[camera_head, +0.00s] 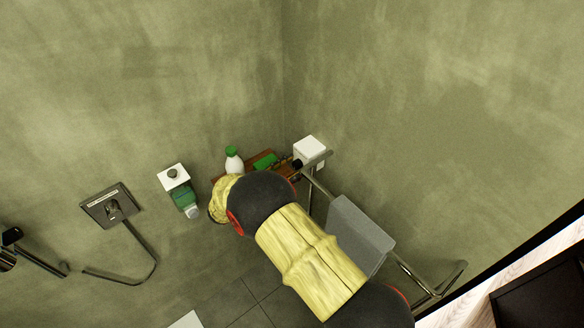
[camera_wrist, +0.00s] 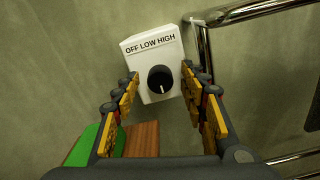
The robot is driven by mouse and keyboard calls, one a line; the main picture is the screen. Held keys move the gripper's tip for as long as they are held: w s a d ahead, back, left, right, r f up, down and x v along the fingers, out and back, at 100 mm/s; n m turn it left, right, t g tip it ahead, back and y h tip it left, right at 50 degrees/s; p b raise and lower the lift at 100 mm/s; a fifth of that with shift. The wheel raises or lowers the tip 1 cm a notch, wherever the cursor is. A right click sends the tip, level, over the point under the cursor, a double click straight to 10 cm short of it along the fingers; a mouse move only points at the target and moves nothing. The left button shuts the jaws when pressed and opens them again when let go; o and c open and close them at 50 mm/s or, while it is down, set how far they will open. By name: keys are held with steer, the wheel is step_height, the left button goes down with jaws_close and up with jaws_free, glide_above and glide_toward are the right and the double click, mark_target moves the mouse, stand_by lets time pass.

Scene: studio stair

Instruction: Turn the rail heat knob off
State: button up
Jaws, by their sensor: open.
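The rail heat knob (camera_wrist: 160,79) is a round black dial on a white control box (camera_wrist: 146,50) in the wrist view. The box is labelled OFF LOW HIGH along its top. A pale mark on the knob points down, away from the labels. My gripper (camera_wrist: 160,86) is open, with yellow-padded fingers on the left and right of the knob in the picture. Whether they touch it I cannot tell. The head view shows the white box (camera_head: 309,149) in the corner; my arm hides most of my gripper there.
The chrome rail (camera_head: 318,187) runs beside the box, with a grey towel (camera_head: 362,232) on it. A wooden shelf (camera_wrist: 142,139) with a green item (camera_wrist: 84,147) lies lower left in the wrist view. A white bottle (camera_head: 234,163) and dispenser (camera_head: 173,177) stand left of the arm.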

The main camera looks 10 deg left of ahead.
steer(key=v, duration=1.2)
